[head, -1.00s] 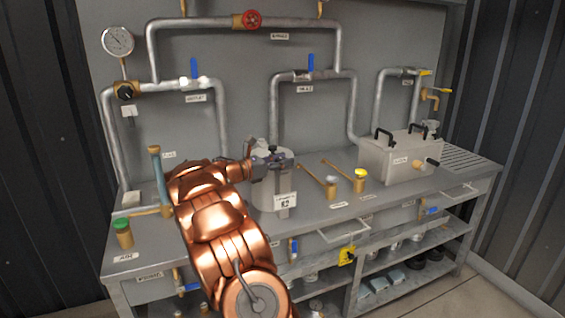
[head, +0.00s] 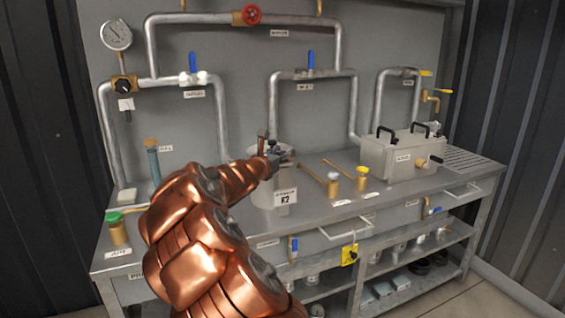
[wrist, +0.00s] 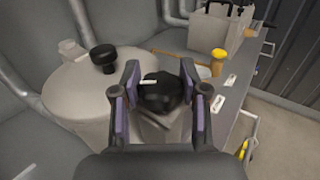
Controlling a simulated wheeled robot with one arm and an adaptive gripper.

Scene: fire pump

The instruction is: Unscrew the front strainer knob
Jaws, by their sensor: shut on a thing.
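The strainer is a round light-grey pot with a flat lid (wrist: 75,90); in the head view its body (head: 263,193) stands on the bench with an "R2" label. The front knob (wrist: 160,88) is black and lobed, and sits between the two fingers in the wrist view. My gripper (wrist: 158,95) is shut on this front knob, with a purple-padded finger on each side. In the head view my gripper (head: 277,153) is small at the pot's top, and the knob cannot be made out there. A second black knob (wrist: 103,57) stands on the lid farther back, apart from the fingers.
To the right stand a yellow-topped brass valve (head: 361,178) and a grey box with black handles (head: 388,157). A green-capped fitting (head: 117,230) is at the bench's left. Pipes with a blue lever (head: 311,62) run behind.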

